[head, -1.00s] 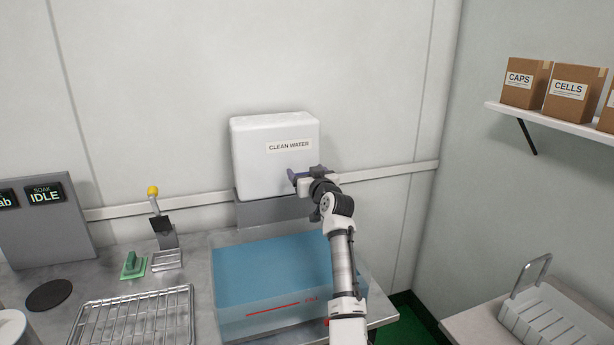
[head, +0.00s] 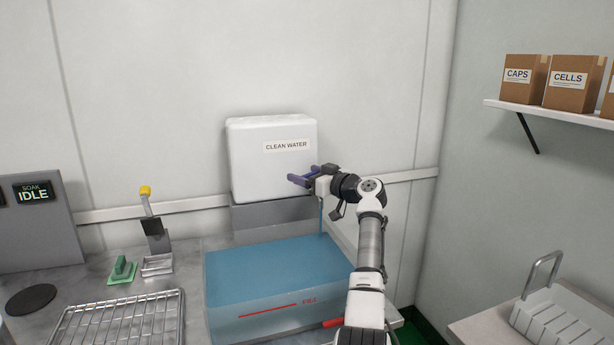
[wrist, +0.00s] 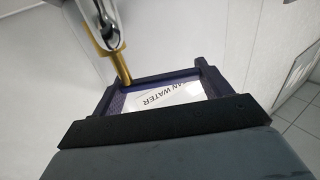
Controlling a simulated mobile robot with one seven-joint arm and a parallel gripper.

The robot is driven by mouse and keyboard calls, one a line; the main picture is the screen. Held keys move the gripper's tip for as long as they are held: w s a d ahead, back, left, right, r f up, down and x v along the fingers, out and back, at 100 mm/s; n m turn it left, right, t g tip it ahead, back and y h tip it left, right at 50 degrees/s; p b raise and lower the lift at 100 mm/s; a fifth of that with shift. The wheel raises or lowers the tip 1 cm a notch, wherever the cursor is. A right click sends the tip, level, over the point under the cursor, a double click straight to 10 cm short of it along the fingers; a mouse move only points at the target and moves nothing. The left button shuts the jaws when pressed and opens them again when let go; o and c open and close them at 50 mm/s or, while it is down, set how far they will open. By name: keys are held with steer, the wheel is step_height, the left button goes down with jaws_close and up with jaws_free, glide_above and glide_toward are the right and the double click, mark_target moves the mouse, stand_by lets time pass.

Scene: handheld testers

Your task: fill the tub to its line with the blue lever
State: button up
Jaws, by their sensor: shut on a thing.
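The white water tank (head: 265,165), labelled CLEAN WATER, stands at the back wall above the clear tub (head: 225,328). My gripper (head: 312,180) is at the tank's lower right front, shut on the blue lever (head: 299,181). Jaws and lever look alike in colour, so their exact contact is hard to see. A thin blue stream (head: 321,215) runs down below my gripper. Blue water (head: 265,270) stands high in the tub. The red line (head: 268,311) is on the tub's front wall; the exact gap between water and line is unclear. The wrist view shows a brass fitting (wrist: 108,45) beside my jaws.
A shelf with boxes (head: 570,82) is at the right.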

steer(key=shift+f+n+g+y, duration=0.15)
steer(key=shift+n+g+y, duration=0.15)
stand_by(0.4)
steer(key=o, duration=1.4)
steer(key=b+v, duration=0.2)
steer(key=v, duration=1.2)
